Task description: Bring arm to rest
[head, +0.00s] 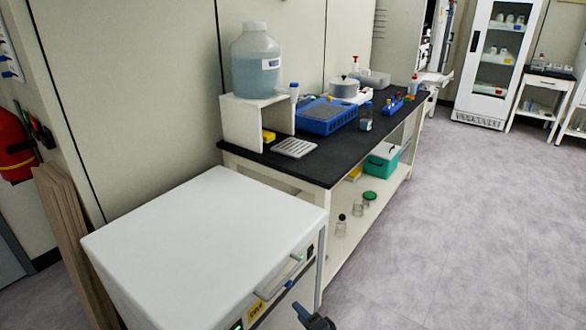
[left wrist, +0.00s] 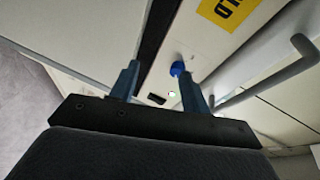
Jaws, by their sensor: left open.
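My left gripper (head: 308,315) shows at the bottom edge of the head view, in front of the white cabinet (head: 200,235). In the left wrist view its two blue-grey fingers (left wrist: 160,82) stand apart with nothing held between them. Behind them is the cabinet front, with a blue round knob (left wrist: 178,69), a yellow label (left wrist: 228,12) and a bar handle (left wrist: 265,82). The handle (head: 277,277) also shows in the head view, and the gripper is apart from it. Most of my left arm is below the head view. My right gripper is not in view.
A black-topped bench (head: 325,168) beyond the cabinet holds a large bottle (head: 255,65) on a white stand, a blue tray (head: 328,117) and small labware. A red extinguisher (head: 14,148) and wooden boards (head: 75,245) are at the left. The grey floor (head: 470,220) at right is clear.

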